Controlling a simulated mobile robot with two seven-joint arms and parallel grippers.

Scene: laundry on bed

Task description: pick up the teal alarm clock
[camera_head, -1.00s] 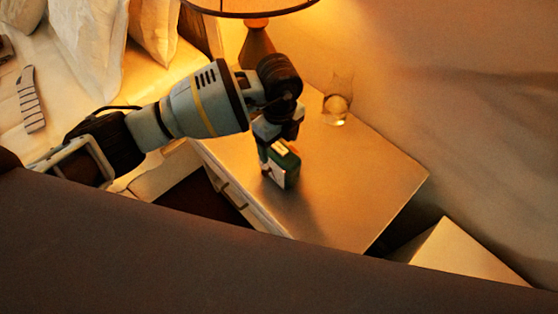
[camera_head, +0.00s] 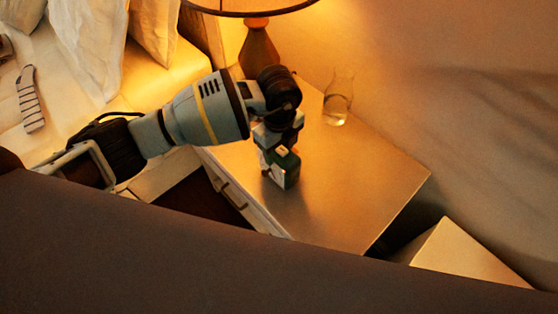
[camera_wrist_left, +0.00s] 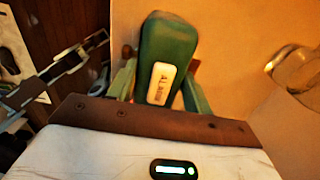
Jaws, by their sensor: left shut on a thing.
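In the left wrist view the clock (camera_wrist_left: 168,45) stands between the two fingers, with a pale label reading "ALARM" facing the camera. My left gripper (camera_head: 277,160) comes down over it from above and is shut on it. The fingers partly hide the clock in the head view. I cannot tell whether its base touches the nightstand top (camera_head: 340,185). My right gripper is not in view.
A lamp (camera_head: 258,48) stands at the back of the nightstand, close behind my left arm. A glass carafe (camera_head: 337,103) stands at the back right. An open drawer (camera_head: 205,200) is at the front left. The nightstand's right part is clear. A striped sock-like cloth (camera_head: 30,100) lies on the bed.

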